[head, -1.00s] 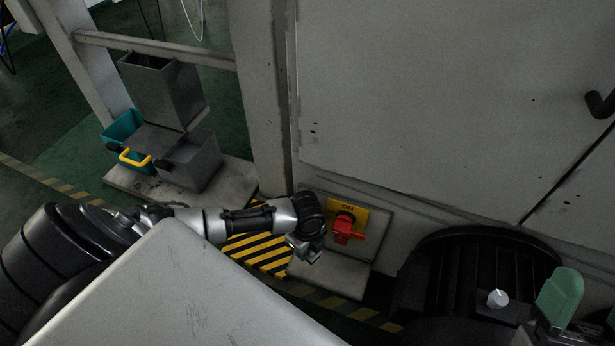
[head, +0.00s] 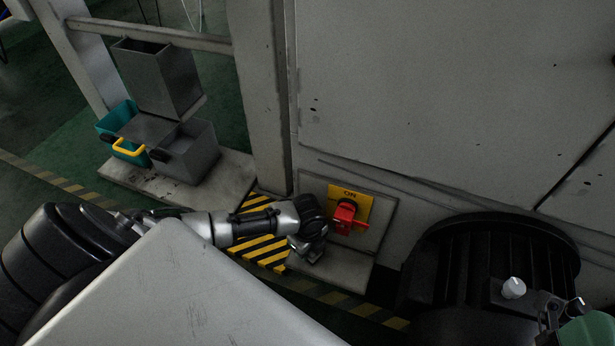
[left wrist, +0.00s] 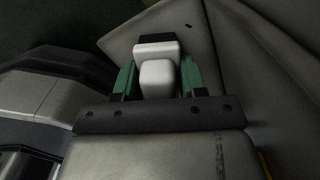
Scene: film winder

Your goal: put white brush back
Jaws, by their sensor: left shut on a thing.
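The white brush (left wrist: 157,76) appears in the left wrist view as a pale rounded block with a dark part at its far end. My left gripper (left wrist: 157,82) has green fingers on both sides of it and is shut on it. In the head view my left arm comes in from the left. Its dark wrist end (head: 308,245) is low, just left of the red switch. The brush cannot be made out in the head view. I cannot identify a right gripper.
The red switch (head: 346,218) sits on a yellow plate on the machine's low base. Grey (head: 190,150) and teal (head: 112,120) bins stand at left. A large grey panel (head: 440,90) fills the back.

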